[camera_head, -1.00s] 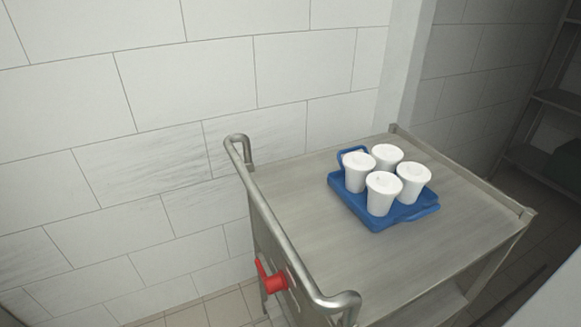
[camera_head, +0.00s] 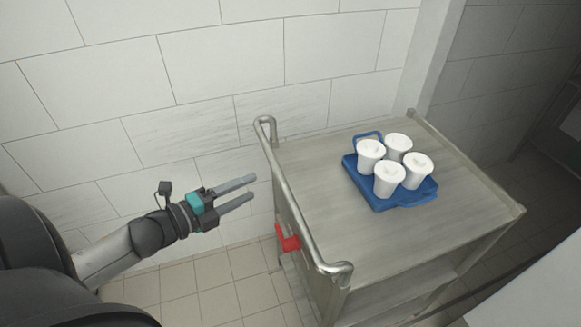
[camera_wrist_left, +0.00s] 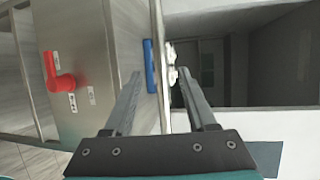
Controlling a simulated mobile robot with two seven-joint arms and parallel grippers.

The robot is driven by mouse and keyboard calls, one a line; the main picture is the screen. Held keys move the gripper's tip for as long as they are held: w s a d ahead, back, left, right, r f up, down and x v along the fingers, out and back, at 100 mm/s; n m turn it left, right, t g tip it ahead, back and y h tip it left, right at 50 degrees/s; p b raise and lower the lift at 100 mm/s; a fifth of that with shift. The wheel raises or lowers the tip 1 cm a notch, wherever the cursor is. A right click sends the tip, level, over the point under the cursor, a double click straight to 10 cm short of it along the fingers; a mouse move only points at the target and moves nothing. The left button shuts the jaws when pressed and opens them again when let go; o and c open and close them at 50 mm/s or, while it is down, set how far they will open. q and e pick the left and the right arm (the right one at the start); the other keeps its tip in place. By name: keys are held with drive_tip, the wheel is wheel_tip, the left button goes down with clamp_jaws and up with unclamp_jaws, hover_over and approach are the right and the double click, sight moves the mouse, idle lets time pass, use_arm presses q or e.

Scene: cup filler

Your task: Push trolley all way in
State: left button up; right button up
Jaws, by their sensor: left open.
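The metal trolley (camera_head: 320,170) stands beside the white tiled wall. Its tubular handle (camera_head: 297,215) runs along its left end, and a red knob (camera_head: 288,239) sits on the end panel below. A blue tray (camera_head: 384,203) with several white lidded cups lies on the trolley top. My left gripper (camera_head: 254,186) is open and empty, a little left of the handle. In the left wrist view my gripper (camera_wrist_left: 160,85) has its fingers apart, with the trolley's end panel (camera_wrist_left: 85,35) and red knob (camera_wrist_left: 62,82) to the left. My right gripper is not in view.
The white tiled wall (camera_head: 200,60) runs behind the trolley and my left arm. Tiled floor (camera_head: 190,287) is clear in front of the wall. A pale surface (camera_head: 530,285) is at the lower right. A darker space lies beyond the wall's corner at the right.

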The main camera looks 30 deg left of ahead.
use_arm(q)
drive_tip(key=x, duration=1.3)
drive_tip(key=shift+b, duration=0.3)
clamp_jaws()
idle(1.2)
